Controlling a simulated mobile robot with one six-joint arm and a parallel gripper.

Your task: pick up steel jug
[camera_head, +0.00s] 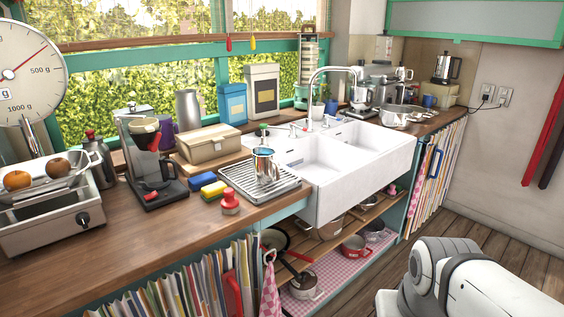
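A tall steel jug-like vessel (188,110) stands upright at the back of the wooden counter by the window, left of the blue canister. Its base is partly hidden by the items in front. A smaller shiny steel vessel (265,166) stands upright on the drying rack (292,185) beside the sink. I cannot tell for certain which of the two is the steel jug. Part of my white arm shows at the bottom right, well away from both. My gripper is not in view.
A lidded tan box (209,146), blue canister (232,104) and coffee maker (148,165) crowd the counter. Sponges (213,190) and a red-knobbed item (230,202) sit by the rack. The white sink (345,180) juts out at the front. The wooden floor (460,222) is clear.

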